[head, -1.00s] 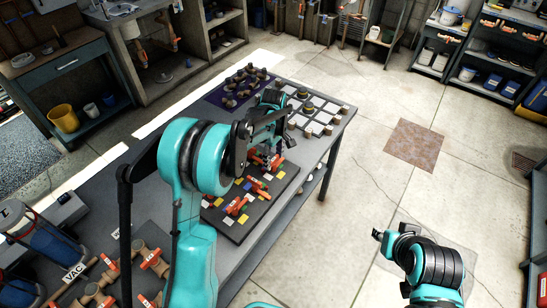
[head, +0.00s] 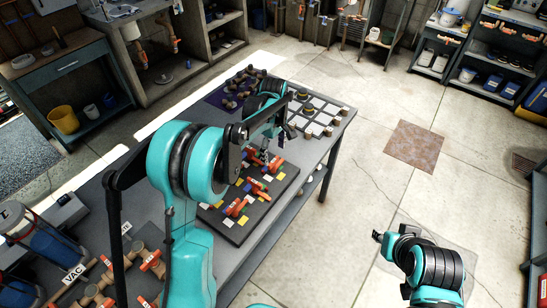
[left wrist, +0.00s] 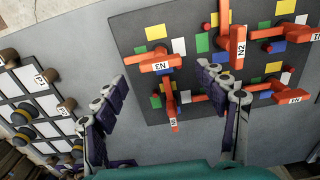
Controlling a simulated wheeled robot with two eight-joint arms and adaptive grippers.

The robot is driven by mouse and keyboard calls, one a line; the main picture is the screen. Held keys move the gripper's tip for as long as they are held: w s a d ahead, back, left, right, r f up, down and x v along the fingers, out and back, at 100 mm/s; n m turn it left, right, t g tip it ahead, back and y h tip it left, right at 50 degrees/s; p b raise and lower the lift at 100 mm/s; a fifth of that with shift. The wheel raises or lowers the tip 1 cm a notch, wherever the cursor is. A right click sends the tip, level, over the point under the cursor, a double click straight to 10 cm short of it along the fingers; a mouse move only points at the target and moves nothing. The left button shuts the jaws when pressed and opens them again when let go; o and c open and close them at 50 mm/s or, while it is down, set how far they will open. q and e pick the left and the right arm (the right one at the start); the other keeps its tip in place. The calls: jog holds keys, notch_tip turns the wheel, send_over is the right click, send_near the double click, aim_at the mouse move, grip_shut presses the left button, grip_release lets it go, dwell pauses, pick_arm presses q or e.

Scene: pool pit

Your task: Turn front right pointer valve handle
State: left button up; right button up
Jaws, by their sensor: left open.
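The dark valve board (head: 225,225) lies on the grey bench, with several orange pointer handles and small coloured squares. It also shows in the left wrist view (left wrist: 125,45), with the handles N3 (left wrist: 150,63) and N2 (left wrist: 238,48) readable. I cannot tell for sure which handle is the front right one. My left gripper (head: 264,157) hangs above the board's far part. In the left wrist view my left gripper (left wrist: 163,82) is open, its fingers wide apart with the N3 handle appearing between them, not gripped. My right gripper (head: 382,238) is small and dark, over the floor.
A panel of white tiles with brown knobs (head: 318,115) and a purple board with knobs (head: 225,95) lie farther along the bench. Brown pipes with orange handles and a VAC label (head: 75,273) are at the near left. Floor right of the bench is clear.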

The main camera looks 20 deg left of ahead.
aim_at(273, 160)
pick_arm(q)
notch_tip(273, 160, up, 8)
dwell(0.5)
jog(key=shift+s, duration=0.1)
